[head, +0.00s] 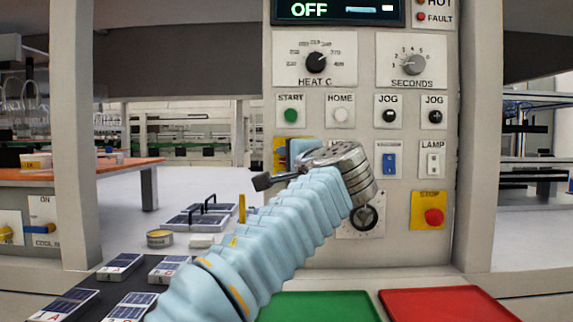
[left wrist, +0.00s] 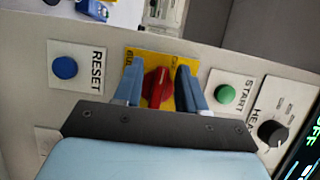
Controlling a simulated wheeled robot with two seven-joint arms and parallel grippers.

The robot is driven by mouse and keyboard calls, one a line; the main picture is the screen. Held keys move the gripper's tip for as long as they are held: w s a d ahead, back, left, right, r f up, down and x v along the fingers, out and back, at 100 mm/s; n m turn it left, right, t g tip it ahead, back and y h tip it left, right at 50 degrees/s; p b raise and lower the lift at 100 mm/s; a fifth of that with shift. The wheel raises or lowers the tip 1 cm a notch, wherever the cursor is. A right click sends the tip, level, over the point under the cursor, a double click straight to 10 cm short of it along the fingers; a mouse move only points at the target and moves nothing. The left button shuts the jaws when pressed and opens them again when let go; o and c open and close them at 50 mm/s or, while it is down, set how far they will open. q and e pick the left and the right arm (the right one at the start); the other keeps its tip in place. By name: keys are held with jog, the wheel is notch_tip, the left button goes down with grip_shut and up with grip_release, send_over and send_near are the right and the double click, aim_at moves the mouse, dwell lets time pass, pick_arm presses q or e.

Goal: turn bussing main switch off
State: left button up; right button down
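The bussing main switch is a red rotary knob (left wrist: 157,88) on a yellow plate with partly hidden lettering. In the left wrist view it sits between the two blue fingers of my left gripper (left wrist: 159,87). The fingers are apart, one on each side of the knob, with yellow showing beside it. In the head view my left gripper (head: 285,165) is at the panel and hides the knob; only part of the yellow plate (head: 279,157) shows. Whether the fingers touch the knob cannot be told. My right gripper is not in view.
The green START button (left wrist: 225,94) and blue RESET button (left wrist: 65,68) flank the switch. The panel also carries a HEAT dial (head: 316,62), a SECONDS dial (head: 412,64), a LAMP switch (head: 433,160) and a red STOP button (head: 433,216). Green (head: 320,306) and red (head: 446,304) mats lie below.

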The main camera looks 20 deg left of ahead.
pick_arm(q)
jog(key=b+v, duration=0.2)
jog(key=v, duration=1.1)
jog(key=shift+s, duration=0.15)
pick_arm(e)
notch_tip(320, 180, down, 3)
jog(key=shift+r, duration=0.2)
pick_arm(q)
jog(key=shift+d, duration=0.1)
